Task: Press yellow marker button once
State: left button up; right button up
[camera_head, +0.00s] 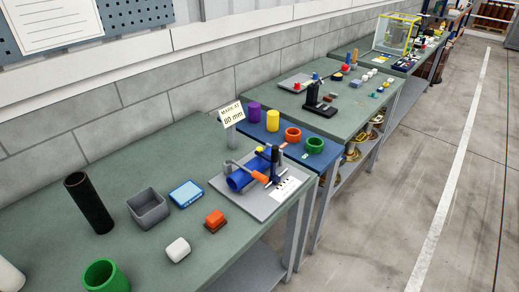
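A small yellow piece (259,150), which looks like the marker button, shows at the back of a fixture on a light grey plate (240,201) on the near green bench. The fixture holds a blue cylinder (240,179) lying on its side, with an orange-tipped part (260,177) and a dark upright post (275,163) beside it. The yellow piece is small, and I cannot tell whether it is pressed. A sign reading "MARK AT 80 mm" (231,115) stands behind the fixture. Neither of my grippers is in view.
On the near bench (125,248) stand a tall black tube (88,203), a grey open box (148,208), a blue-white box (186,193), a red-orange block (214,220), a white block (177,249) and a green ring (104,277). A blue board (297,151) holds colored cylinders behind.

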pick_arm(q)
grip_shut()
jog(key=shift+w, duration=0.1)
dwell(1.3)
